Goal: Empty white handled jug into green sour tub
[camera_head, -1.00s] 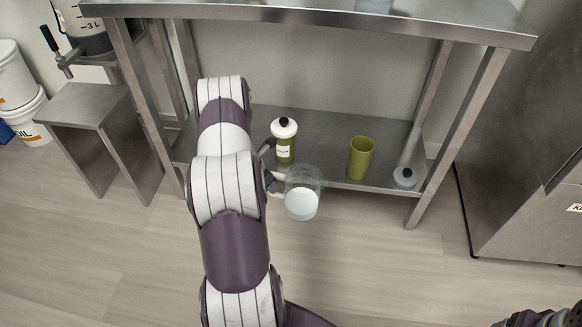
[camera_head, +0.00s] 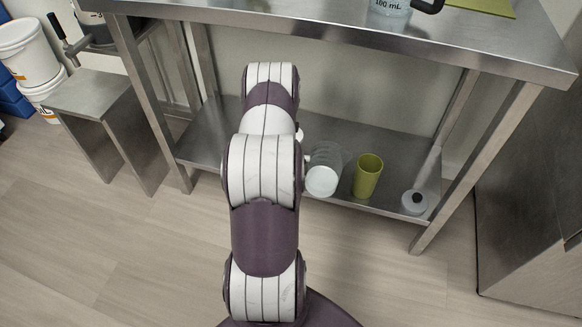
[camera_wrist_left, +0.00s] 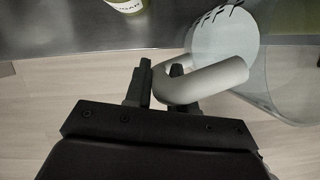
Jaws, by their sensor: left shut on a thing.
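The jug (camera_head: 322,180) is clear-walled with white contents low inside, and looks about upright. Its thick white handle (camera_wrist_left: 212,82) is between the fingers of my left gripper (camera_wrist_left: 162,82), which is shut on it. In the head view my arm hides that gripper. The jug is at the lower shelf's front edge; its height above the shelf is unclear. Just right of it, an open olive-green tub (camera_head: 367,177) stands upright on the shelf. My right gripper is not in view.
A labelled green bottle (camera_wrist_left: 128,5) is mostly behind my arm in the head view. A small clear container with a dark knob (camera_head: 414,203) sits at the shelf's right end. The steel table top (camera_head: 300,32) overhangs the lower shelf (camera_head: 385,150).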

